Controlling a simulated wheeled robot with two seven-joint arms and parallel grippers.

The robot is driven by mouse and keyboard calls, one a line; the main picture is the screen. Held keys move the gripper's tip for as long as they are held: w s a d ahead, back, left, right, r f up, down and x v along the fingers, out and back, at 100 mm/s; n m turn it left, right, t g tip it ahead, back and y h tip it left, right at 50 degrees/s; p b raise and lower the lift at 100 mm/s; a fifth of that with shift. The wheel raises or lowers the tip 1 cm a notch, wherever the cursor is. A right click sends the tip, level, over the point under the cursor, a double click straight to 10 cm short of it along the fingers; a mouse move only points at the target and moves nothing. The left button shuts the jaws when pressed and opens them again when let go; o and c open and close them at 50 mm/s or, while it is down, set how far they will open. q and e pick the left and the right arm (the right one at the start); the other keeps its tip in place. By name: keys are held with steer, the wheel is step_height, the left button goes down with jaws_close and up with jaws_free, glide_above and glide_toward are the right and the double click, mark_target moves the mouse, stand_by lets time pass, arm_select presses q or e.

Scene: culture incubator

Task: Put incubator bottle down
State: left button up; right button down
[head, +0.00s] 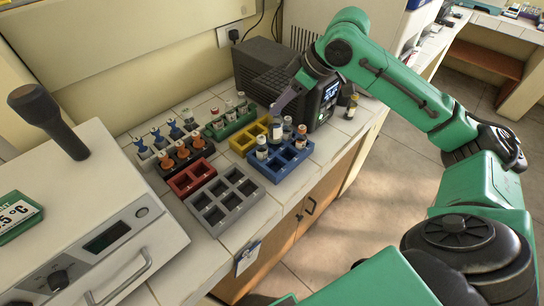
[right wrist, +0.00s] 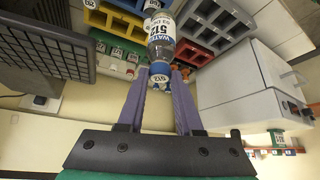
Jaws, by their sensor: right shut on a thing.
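My right gripper (head: 287,100) has purple fingers and points down over the racks, shut on a bottle (head: 276,131). In the right wrist view the fingers (right wrist: 160,88) close around the blue cap of this bottle (right wrist: 160,42), which has a clear body and a white label reading WATER 512. In the head view it hangs over the yellow rack (head: 236,146) and the far left edge of the blue rack (head: 270,174); whether its base touches anything cannot be told. Several bottles stand in the blue rack, among them one at its left (head: 262,148). My left gripper is not in view.
An empty red rack (head: 205,165) and an empty grey rack (head: 208,222) lie in front. Racks of blue-topped and orange-topped items (head: 182,152) and a green rack (head: 232,127) stand left.

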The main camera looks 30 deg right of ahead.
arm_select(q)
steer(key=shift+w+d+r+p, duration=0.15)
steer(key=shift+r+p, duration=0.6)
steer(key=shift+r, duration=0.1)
arm_select(e)
step_height(320, 180, down, 15)
steer(key=shift+d+f, duration=0.2)
steer(key=shift+d, duration=0.05)
steer(key=shift+a, duration=0.1)
steer(key=c, duration=0.6)
jaws_free()
steer(key=shift+f, duration=0.1)
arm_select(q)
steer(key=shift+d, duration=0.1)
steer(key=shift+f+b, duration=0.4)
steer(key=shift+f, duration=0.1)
arm_select(e)
steer(key=v, duration=1.2)
